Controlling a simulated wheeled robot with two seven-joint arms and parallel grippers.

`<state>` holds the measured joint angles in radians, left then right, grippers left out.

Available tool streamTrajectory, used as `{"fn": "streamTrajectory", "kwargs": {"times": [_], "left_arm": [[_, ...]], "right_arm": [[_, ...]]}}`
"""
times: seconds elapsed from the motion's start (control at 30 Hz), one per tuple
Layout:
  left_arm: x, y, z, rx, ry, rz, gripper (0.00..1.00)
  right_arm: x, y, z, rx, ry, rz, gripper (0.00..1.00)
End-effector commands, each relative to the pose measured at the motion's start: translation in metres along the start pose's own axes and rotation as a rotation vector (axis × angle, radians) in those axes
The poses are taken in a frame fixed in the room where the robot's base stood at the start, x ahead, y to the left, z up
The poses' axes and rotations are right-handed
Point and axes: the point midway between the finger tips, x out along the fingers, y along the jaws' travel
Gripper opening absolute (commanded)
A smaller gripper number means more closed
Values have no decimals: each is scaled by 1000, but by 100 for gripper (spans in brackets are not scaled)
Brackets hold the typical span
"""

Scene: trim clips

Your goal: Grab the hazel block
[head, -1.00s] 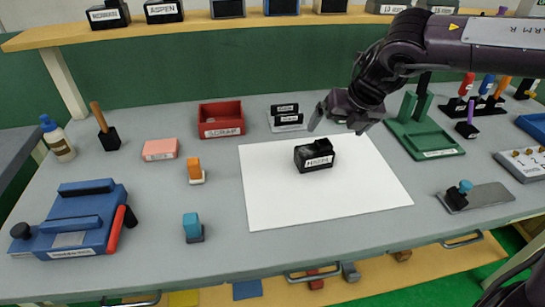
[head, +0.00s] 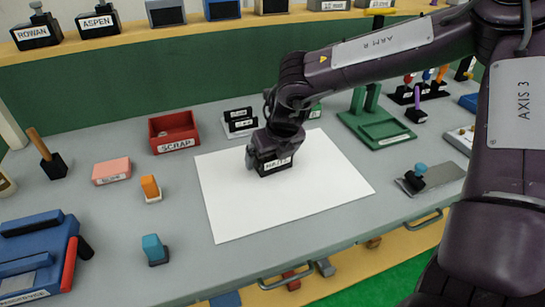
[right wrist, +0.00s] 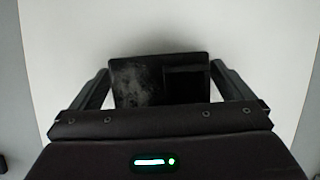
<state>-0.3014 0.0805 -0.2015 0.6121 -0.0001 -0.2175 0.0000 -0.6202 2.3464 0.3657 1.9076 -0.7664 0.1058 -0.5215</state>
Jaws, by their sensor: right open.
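The hazel block (head: 277,170), black with a white name label, stands on the white sheet (head: 335,195) in the head view. Its label is small and partly blurred. My right gripper (head: 268,158) is down over the block from above and hides its top. In the right wrist view, the dark block (right wrist: 160,82) lies between the two fingers of my right gripper (right wrist: 167,85). The fingers are apart, one on each side of it. My left gripper is not in view.
A red scrap bin (head: 174,133) and a black-labelled rack (head: 240,122) stand behind the sheet. A green fixture (head: 378,128) is at the right. An orange block (head: 151,187), a pink block (head: 111,171) and a blue-topped piece (head: 154,248) are at the left.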

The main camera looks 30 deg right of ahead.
Motion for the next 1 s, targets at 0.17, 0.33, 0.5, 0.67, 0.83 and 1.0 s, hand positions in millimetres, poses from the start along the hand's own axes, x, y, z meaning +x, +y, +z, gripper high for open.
{"fn": "streamTrajectory", "kwargs": {"times": [0.17, 0.33, 0.5, 0.67, 0.83, 1.0], "left_arm": [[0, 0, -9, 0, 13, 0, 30], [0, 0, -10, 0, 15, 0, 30], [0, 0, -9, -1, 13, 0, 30], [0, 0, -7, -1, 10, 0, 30], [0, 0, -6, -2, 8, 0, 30], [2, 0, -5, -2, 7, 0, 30]], "right_arm": [[0, 0, 0, 0, -1, 0, 97], [0, 0, 0, 0, -1, 0, 75], [-1, 0, 1, 0, -2, 0, 55], [-1, 0, 1, 0, -1, 0, 55], [-4, 0, 2, 0, -3, 0, 55], [-21, 0, 10, -1, -6, 0, 55]]}}
